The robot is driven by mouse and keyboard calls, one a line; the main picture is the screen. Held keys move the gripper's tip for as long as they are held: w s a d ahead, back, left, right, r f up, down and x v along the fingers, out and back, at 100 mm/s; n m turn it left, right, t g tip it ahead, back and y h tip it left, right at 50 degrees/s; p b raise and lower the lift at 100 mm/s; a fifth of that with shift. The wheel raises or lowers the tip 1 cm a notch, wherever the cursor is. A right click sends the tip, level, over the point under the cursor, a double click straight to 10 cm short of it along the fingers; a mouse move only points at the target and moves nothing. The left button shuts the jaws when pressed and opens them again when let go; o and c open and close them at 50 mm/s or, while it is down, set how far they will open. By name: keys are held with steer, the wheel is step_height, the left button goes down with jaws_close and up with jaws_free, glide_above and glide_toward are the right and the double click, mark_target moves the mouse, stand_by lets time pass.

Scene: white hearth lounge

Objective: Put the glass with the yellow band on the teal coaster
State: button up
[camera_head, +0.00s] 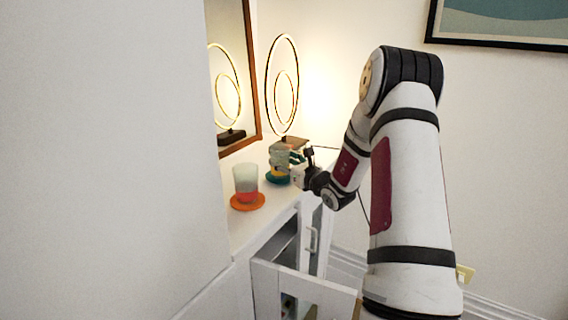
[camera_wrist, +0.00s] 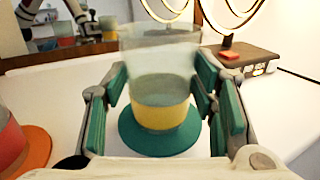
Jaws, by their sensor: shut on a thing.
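The glass with the yellow band (camera_wrist: 160,102) is upright between the fingers of my gripper (camera_wrist: 165,105) in the wrist view. My gripper is shut on it, with teal pads on both sides. The teal coaster (camera_wrist: 152,147) lies directly below the glass; I cannot tell whether the glass base touches it. In the head view my gripper (camera_head: 290,162) is at the far part of the white cabinet top, over the teal coaster (camera_head: 277,180), and partly hides the glass (camera_head: 277,160).
A glass with a red band (camera_head: 246,184) stands on an orange coaster (camera_head: 247,202), nearer and to the left. A ring lamp (camera_head: 287,141) stands behind my gripper, and a framed mirror (camera_head: 251,70) is at the wall. A drawer (camera_head: 305,292) is open below the cabinet top.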

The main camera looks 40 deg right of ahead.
steer(key=shift+f, duration=0.1)
steer(key=o, duration=1.3)
steer(key=shift+r, duration=0.2)
steer(key=shift+s, duration=0.45)
steer(key=s, duration=0.3)
steer(key=s+p, duration=0.1)
steer(key=s, duration=0.7)
steer(key=shift+s+a, duration=0.1)
steer(key=shift+a, duration=0.25)
steer(key=shift+s, duration=0.1)
